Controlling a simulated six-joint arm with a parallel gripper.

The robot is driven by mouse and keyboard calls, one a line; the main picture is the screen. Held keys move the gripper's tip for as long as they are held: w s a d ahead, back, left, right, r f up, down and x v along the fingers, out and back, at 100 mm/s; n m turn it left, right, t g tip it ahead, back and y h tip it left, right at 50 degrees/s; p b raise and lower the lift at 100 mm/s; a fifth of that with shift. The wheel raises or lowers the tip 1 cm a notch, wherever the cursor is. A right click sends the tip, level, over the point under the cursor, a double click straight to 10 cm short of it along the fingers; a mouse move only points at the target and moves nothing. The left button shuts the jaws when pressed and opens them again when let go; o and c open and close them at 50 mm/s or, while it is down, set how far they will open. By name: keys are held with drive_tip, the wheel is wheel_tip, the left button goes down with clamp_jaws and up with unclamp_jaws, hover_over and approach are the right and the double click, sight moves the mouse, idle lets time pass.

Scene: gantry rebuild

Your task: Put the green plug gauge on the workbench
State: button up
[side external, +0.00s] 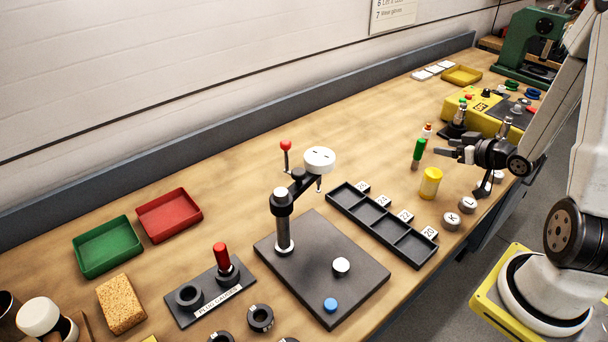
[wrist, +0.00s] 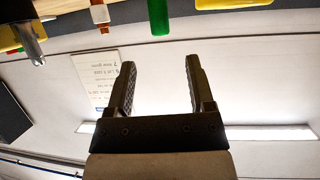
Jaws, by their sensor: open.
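The green plug gauge (side external: 418,149) appears to stand upright on the wooden workbench (side external: 350,150), green handle up and its narrow lower end down. My gripper (side external: 450,147) is open and empty, just right of the gauge in the side view, with its fingers pointing towards it. In the wrist view, which is upside down, the green handle (wrist: 158,16) shows at the top edge, beyond the open fingers (wrist: 161,70) and apart from them. Its lower end is out of that view.
A yellow cylinder (side external: 430,184) and lettered round knobs (side external: 451,221) stand near my gripper. A white-and-orange piece (side external: 427,130) is just behind the gauge. A yellow box (side external: 475,110) lies beyond. A dark numbered tray (side external: 380,225) is nearer. The bench left of the gauge is clear.

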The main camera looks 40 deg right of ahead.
drive_tip(key=shift+s+r, duration=0.15)
drive_tip(key=shift+s, duration=0.15)
drive_tip(key=shift+w, duration=0.1)
idle(0.3)
drive_tip(key=w+a+g, duration=0.4)
drive_tip(key=a+g, duration=0.2)
drive_tip(key=a, duration=0.4)
drive_tip(key=s+a+n+g+y, duration=0.1)
drive_tip(key=s+a+g, duration=0.3)
drive_tip(key=a, duration=1)
drive_tip(key=shift+s+r+g, duration=0.4)
drive_tip(key=shift+s+r, duration=0.05)
drive_tip(key=shift+s, duration=0.6)
